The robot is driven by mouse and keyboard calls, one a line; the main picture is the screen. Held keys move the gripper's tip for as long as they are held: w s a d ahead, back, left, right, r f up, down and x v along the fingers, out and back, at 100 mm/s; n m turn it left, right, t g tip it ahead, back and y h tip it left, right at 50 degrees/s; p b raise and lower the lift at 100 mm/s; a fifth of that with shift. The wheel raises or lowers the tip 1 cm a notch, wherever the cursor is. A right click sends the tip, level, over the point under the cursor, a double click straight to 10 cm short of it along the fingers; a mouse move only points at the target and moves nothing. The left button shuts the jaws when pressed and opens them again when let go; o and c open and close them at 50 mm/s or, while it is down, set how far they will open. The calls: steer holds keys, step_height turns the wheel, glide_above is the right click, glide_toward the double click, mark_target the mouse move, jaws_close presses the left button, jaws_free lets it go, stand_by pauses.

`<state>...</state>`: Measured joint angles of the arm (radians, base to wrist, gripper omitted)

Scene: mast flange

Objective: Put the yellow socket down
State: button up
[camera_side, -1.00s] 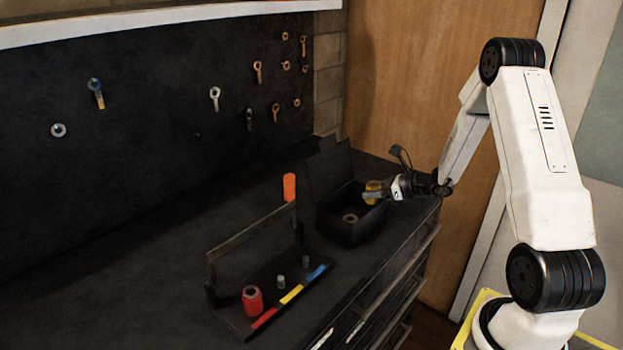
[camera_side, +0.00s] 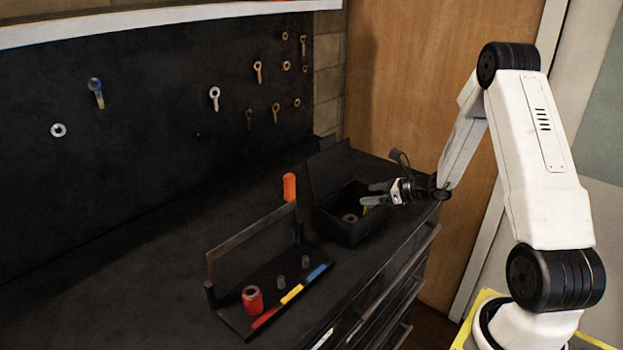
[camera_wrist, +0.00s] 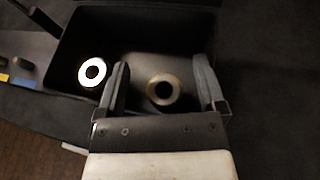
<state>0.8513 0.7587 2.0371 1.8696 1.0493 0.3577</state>
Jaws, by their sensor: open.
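The yellow socket (camera_side: 366,208) is inside the black open-lidded box (camera_side: 345,236), partly hidden by the box wall and my gripper. In the wrist view it is a dim ring-topped socket (camera_wrist: 163,91) between my fingers, with a gap on each side. My gripper (camera_side: 371,193) is open above the right part of the box; its two spread fingers also show in the wrist view (camera_wrist: 161,70). Another socket (camera_side: 350,218) lies in the box to the left of the yellow one, with a bright ring top in the wrist view (camera_wrist: 92,72).
A black rack (camera_side: 240,318) with a red, yellow and blue strip stands left of the box. A red socket (camera_side: 252,300) stands by its red part; two grey pegs are bare. An orange-handled upright (camera_side: 289,187) rises behind. The bench's left side is clear.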

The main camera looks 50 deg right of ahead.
steer(key=shift+r, duration=0.1)
steer(key=shift+r, duration=0.5)
steer(key=v, duration=0.7)
steer(key=shift+s+r, duration=0.15)
steer(key=shift+s, duration=0.1)
steer(key=s+a+n+g+h, duration=0.1)
steer(key=s+a+n+g, duration=0.2)
steer(key=a+n, duration=1)
steer(key=s+a+n+g+h, duration=0.2)
steer(key=a+n+g, duration=0.5)
steer(key=a+n, duration=0.6)
steer(key=s+n, duration=0.1)
steer(key=n, duration=0.6)
steer(key=shift+r+g+h, duration=0.2)
steer(key=shift+g+h, duration=0.1)
